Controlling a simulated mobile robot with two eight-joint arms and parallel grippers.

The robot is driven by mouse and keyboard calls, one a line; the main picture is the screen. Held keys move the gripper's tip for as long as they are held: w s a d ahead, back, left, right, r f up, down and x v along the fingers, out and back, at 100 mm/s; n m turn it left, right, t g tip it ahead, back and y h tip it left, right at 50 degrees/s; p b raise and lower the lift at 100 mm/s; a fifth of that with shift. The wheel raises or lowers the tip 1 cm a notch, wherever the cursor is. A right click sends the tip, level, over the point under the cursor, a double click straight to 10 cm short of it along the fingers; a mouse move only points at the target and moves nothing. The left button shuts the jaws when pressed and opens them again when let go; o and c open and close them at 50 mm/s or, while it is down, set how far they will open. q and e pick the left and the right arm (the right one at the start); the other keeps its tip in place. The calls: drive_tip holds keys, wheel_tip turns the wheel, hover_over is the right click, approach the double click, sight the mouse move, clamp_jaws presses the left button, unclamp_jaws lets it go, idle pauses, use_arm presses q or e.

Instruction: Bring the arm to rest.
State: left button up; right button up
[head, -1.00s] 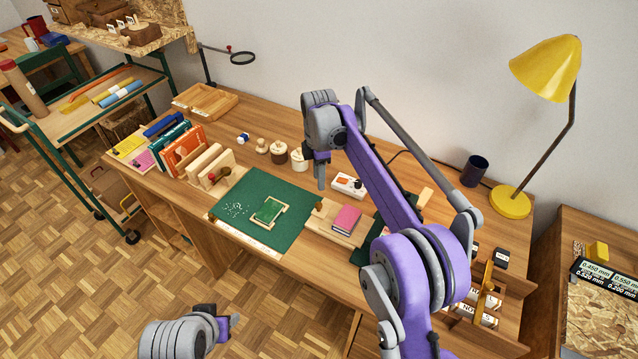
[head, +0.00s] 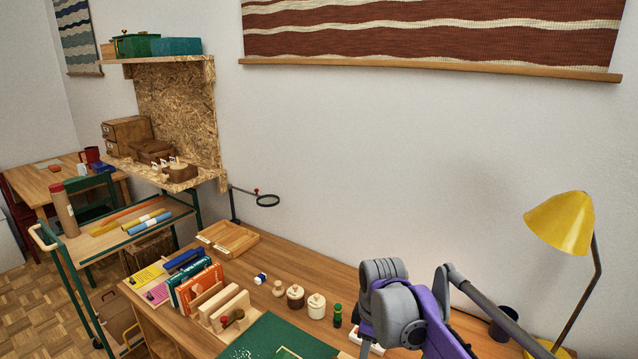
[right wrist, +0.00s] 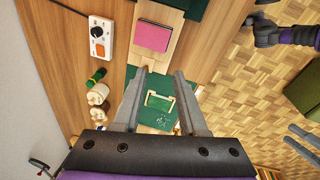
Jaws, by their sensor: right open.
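My right arm with its grey and purple wrist (head: 395,300) reaches in over the desk from the lower right in the head view. Its gripper (right wrist: 161,74) is open in the right wrist view, with two grey fingers apart and nothing between them. It hangs above the desk, with the green cutting mat (right wrist: 133,86) and a small frame below. Grey finger-like bars (right wrist: 303,138) at the right edge of that view look like my left gripper, cut off by the edge. The left arm is out of the head view.
The desk (head: 300,262) holds upright books (head: 195,285), lidded wooden pots (head: 316,305), a green-topped piece (head: 337,315) and a wooden tray (head: 228,238). A yellow lamp (head: 562,222) stands at right. A pink book (right wrist: 155,36) and switch box (right wrist: 100,38) lie below my right gripper.

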drive_tip(key=s+d+f+m+t, duration=0.1)
drive_tip(key=s+d+f+m, duration=0.2)
drive_tip(key=s, duration=0.9)
drive_tip(key=s+d+f+m+t, duration=0.2)
drive_tip(key=s+d+f+m, duration=0.2)
drive_tip(key=s+m, duration=0.6)
drive_tip(key=s, duration=0.3)
drive_tip(key=shift+s+t+p, duration=0.15)
drive_tip(key=shift+t+p, duration=0.15)
drive_tip(key=shift+p, duration=0.05)
